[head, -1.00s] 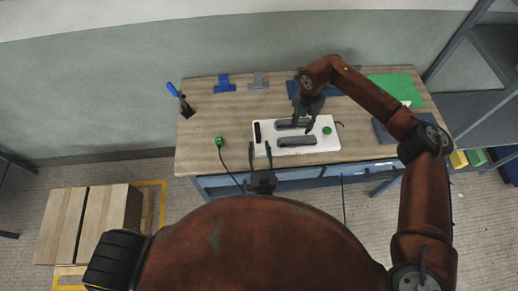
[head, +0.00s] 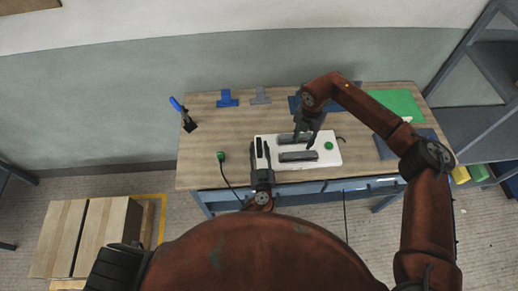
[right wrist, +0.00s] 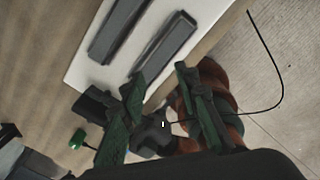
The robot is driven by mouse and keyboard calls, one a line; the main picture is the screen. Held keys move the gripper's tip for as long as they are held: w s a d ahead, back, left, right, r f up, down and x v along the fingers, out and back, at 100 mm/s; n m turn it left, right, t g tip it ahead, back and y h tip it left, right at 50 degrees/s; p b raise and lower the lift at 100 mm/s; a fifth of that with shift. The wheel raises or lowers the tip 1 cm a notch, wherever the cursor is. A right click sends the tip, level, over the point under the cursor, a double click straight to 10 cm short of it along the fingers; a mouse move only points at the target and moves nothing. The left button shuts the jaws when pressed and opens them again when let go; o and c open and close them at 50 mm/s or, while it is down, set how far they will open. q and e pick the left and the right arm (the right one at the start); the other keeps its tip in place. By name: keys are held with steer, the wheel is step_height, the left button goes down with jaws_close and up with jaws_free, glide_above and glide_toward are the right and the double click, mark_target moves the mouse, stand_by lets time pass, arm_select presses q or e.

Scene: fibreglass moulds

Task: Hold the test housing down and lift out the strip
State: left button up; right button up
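The white test housing (head: 330,160) lies flat on the bench, with a green round button (head: 328,146) at its right. Two dark grey bars sit on it, a far one (head: 286,138) and a near one (head: 298,156); which is the strip I cannot tell. Both also show in the right wrist view (right wrist: 165,48). My left gripper (head: 264,160) is at the housing's near left corner; its finger gap and any contact are unclear. My right gripper (head: 304,139) is above the housing by the bars. Its fingers are apart and empty in the right wrist view (right wrist: 160,76).
A green plug (head: 221,156) with a black cable lies left of the housing. A blue-handled tool (head: 183,114) and blue and grey brackets (head: 227,98) stand further back. A green mat (head: 395,104) is at the right. The bench's left part is mostly clear.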

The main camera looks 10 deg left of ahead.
arm_select(q)
jaws_close()
arm_select(e)
steer(key=shift+o, duration=0.4)
